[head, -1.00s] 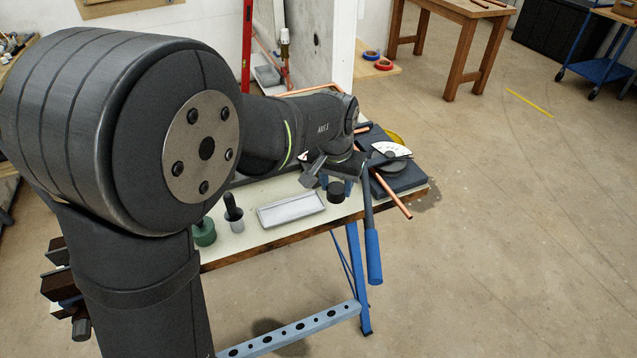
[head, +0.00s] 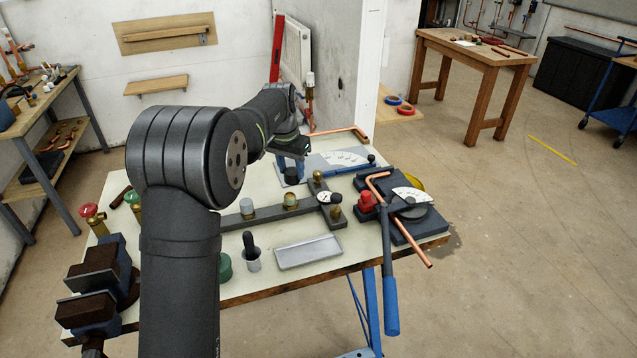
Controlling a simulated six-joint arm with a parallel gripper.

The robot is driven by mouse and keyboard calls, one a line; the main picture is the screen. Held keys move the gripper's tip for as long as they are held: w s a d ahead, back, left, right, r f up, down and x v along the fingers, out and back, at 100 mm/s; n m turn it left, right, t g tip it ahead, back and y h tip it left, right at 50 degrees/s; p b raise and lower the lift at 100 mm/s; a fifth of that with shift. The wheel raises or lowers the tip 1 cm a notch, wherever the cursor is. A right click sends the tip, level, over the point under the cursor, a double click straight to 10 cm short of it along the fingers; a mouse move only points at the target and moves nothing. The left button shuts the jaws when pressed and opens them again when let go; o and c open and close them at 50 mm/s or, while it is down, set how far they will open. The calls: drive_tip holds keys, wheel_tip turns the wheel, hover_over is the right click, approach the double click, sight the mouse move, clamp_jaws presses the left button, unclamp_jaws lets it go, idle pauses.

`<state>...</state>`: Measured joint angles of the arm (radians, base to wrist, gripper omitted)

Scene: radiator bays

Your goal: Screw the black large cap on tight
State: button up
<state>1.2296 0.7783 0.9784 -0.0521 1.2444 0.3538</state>
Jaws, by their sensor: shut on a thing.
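My gripper (head: 291,168) is at the far side of the workbench, below the end of my arm. A dark bar (head: 265,214) in front of the gripper carries brass fittings (head: 290,200), a round white gauge (head: 325,197) and a brass fitting with a dark top (head: 335,205). I cannot tell which fitting matches the cap.
A grey tray (head: 308,252), a grey cup with a black-handled tool (head: 252,258) and a green pot (head: 224,268) stand at the front. A vice (head: 98,290) is front left.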

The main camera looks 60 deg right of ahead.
drive_tip(key=shift+w+f, duration=0.1)
drive_tip(key=shift+w, duration=0.6)
hover_over(290, 194)
drive_tip(key=shift+a+f, duration=0.15)
drive_tip(key=shift+f, duration=0.95)
drive_tip(key=shift+a+f, duration=0.1)
drive_tip(key=shift+f, duration=0.95)
drive_tip(key=shift+f, duration=1.1)
drive_tip(key=o, duration=1.1)
drive_tip(key=a+r, duration=0.1)
drive_tip(key=r, duration=1)
drive_tip(key=a+r, duration=0.1)
drive_tip(key=r, duration=0.5)
drive_tip(key=shift+a+r, duration=0.15)
drive_tip(key=shift+a, duration=0.2)
drive_tip(key=shift+c, duration=0.6)
